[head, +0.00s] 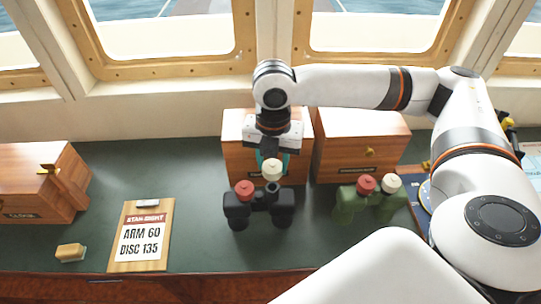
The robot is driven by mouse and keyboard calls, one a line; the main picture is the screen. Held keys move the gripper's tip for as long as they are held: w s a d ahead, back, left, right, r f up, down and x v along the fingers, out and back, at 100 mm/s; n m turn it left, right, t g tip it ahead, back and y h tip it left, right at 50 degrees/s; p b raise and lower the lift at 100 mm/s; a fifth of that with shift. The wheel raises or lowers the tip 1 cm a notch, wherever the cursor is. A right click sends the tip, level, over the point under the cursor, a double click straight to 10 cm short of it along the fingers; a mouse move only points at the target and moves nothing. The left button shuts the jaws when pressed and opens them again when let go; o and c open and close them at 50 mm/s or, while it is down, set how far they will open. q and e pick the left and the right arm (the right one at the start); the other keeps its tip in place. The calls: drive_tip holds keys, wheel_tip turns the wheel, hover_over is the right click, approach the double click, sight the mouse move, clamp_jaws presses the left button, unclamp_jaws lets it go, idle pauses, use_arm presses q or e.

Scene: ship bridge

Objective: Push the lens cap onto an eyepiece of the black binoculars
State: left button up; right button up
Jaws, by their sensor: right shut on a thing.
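The black binoculars (258,207) stand on the dark green counter in the middle of the head view. A red cap (244,188) is on their left eyepiece. My right gripper (271,155) points down over their right eyepiece and is shut on a cream-white lens cap (272,171). The gripper's fingers partly hide the cap's upper side. My left gripper is not in view.
Green binoculars (365,205) with a red and a white cap stand to the right. Wooden boxes (360,150) stand behind, and another (40,182) at the left. A sign board (141,236) and a small tan block (70,252) lie at the left. My right arm covers the right side.

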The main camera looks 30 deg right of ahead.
sight(273, 186)
drive_tip(key=shift+s+f+b, duration=0.1)
drive_tip(key=shift+f+b, duration=0.55)
wheel_tip(273, 186, down, 2)
drive_tip(key=b, duration=0.3)
drive_tip(key=shift+f, duration=0.9)
drive_tip(key=shift+p, duration=1.05)
drive_tip(key=shift+f, duration=0.6)
idle(0.6)
drive_tip(key=shift+f+p, duration=0.25)
drive_tip(key=shift+p, duration=0.35)
idle(0.3)
drive_tip(key=o, duration=1)
